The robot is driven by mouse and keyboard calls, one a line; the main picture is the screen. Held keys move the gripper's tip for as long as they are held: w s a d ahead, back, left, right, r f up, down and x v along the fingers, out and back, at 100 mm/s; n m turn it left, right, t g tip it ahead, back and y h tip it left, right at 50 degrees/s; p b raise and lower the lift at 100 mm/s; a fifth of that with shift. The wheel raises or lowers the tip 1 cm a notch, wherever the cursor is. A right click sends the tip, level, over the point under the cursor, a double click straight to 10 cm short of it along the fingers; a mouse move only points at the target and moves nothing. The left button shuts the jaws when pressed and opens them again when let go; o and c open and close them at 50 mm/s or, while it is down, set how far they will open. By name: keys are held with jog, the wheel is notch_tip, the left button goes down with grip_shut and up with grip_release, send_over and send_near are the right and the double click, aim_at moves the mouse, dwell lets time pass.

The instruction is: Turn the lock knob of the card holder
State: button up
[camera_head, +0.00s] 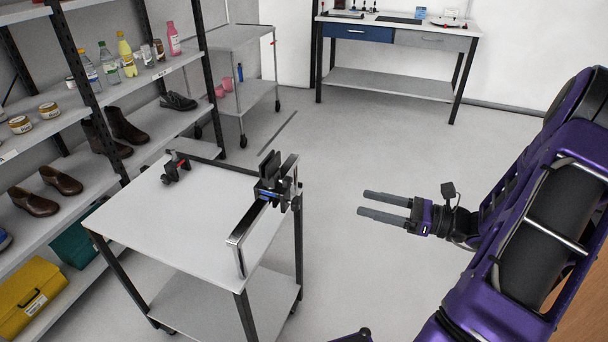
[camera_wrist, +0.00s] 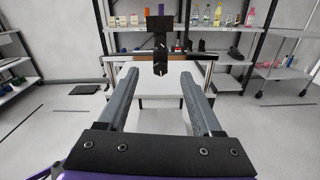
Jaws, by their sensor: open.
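The card holder (camera_head: 268,189) is a black clamp-like piece with upright plates, mounted on a silver rail (camera_head: 240,236) along the right edge of a white-topped cart. A small dark part on its right side (camera_head: 296,203) may be the lock knob, but it is too small to be sure. In the wrist view the card holder (camera_wrist: 159,42) stands upright, dark, straight ahead in the middle. My gripper (camera_head: 366,204) is open and empty, to the right of the card holder, apart from it, with its fingers pointing toward it. Both fingers also show in the wrist view (camera_wrist: 159,74).
Shelves (camera_head: 160,72) with shoes and bottles stand at left. A workbench (camera_head: 400,35) stands at the back. Open floor lies between my gripper and the cart.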

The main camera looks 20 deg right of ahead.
aim_at(291, 183)
jog(key=shift+m, duration=0.5)
jog(key=x, duration=1.7)
jog(key=shift+w+a+r+b, duration=0.1)
jog(key=shift+w+a+b, duration=0.1)
jog(key=shift+b, duration=0.1)
grip_shut()
